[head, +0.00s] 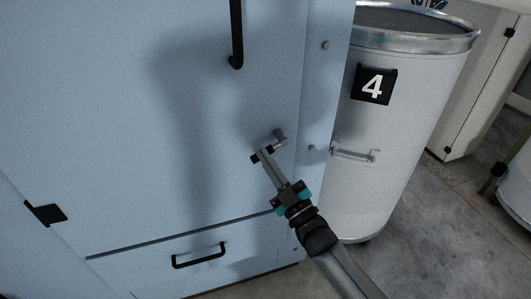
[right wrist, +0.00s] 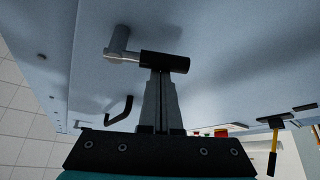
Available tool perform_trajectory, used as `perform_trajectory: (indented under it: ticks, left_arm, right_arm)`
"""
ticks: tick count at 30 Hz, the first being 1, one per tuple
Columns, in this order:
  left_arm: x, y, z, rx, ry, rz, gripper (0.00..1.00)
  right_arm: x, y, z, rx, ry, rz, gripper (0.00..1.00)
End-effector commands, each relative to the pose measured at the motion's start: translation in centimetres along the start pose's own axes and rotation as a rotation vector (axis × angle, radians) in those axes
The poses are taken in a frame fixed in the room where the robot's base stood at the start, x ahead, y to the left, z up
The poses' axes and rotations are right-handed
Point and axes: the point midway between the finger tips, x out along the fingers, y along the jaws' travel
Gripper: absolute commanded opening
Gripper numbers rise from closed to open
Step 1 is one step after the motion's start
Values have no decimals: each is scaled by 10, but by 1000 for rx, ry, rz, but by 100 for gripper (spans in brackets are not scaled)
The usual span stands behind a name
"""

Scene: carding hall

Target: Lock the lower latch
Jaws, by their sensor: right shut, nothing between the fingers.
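The lower latch (head: 279,137) is a small silver pivot with a black-ended handle on the light blue cabinet door, near its right edge. The handle slants down to the left from the pivot. In the right wrist view the silver part (right wrist: 118,46) is at upper left and the black grip (right wrist: 165,61) points right. My right gripper (head: 265,152) is shut with nothing between its fingers. Its fingertips (right wrist: 160,74) are at the black grip and overlap it in both views; whether they touch cannot be told. My left gripper is not in view.
The blue door (head: 130,110) has a black upright handle (head: 237,35) above and a drawer with a black pull (head: 199,257) below. A grey drum marked 4 (head: 410,130) stands close on the right. Open floor (head: 440,230) lies beyond it.

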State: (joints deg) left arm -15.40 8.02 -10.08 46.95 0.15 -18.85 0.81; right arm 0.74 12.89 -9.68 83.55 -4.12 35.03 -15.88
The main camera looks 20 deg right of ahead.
Motion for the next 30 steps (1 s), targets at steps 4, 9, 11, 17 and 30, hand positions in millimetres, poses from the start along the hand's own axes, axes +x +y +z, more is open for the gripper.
perform_trajectory:
  ticks: [4,9,11,17,30]
  left_arm:
    - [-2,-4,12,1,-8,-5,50]
    - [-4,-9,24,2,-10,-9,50]
    - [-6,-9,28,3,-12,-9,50]
    - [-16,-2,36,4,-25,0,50]
    - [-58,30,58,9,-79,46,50]
  right_arm:
    - [-3,0,6,-124,-3,-74,0]
    - [-8,1,14,-265,-3,-156,0]
    - [-9,1,16,-313,-2,-184,0]
    - [-14,4,24,-477,-3,-280,0]
    - [-22,14,38,-904,-2,-530,0]
